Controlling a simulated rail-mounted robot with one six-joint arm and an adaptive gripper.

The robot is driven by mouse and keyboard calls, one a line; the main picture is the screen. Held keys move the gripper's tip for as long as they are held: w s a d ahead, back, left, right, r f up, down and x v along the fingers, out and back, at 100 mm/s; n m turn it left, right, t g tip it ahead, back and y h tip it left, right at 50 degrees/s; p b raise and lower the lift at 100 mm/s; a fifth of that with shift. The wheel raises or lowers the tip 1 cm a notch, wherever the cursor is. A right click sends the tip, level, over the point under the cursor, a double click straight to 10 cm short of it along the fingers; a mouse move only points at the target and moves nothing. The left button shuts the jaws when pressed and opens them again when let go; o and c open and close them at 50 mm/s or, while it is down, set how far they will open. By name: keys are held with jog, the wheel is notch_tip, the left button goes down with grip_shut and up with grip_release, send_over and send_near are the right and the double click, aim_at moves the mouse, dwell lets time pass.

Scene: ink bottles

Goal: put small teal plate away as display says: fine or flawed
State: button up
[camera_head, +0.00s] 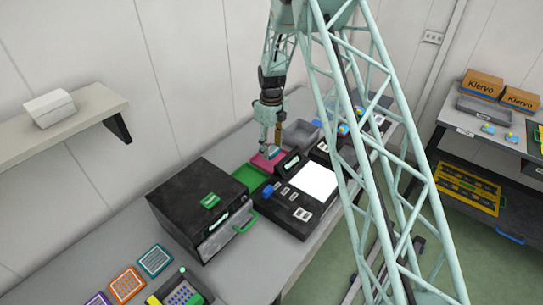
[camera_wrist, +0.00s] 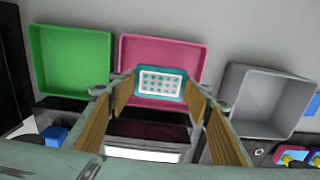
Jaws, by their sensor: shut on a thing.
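My gripper (camera_head: 270,148) points down at the pink tray. In the wrist view its two fingers (camera_wrist: 160,84) are closed on the edges of the small teal plate (camera_wrist: 161,84), which has a pale face with rows of teal dots. The plate shows against the pink tray (camera_wrist: 190,52); whether it touches the tray floor I cannot tell. The green tray (camera_wrist: 72,62) is left of the pink one and the grey tray (camera_wrist: 262,100) is right. A small dark display (camera_head: 290,163) stands beside the pink tray; its text is unreadable.
A black device with a bright white panel (camera_head: 314,180) lies in front of the trays. A large black box (camera_head: 176,200) with a green handle stands left of it. Several patterned plates, one orange (camera_head: 126,284), lie at the bench's near left.

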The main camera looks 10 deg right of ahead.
aim_at(272, 150)
jog(key=shift+f, duration=0.25)
jog(key=shift+f, duration=0.1)
jog(key=shift+f, duration=1.8)
jog(key=shift+f, duration=0.1)
jog(key=o, duration=0.9)
jog(key=shift+r, duration=6.15)
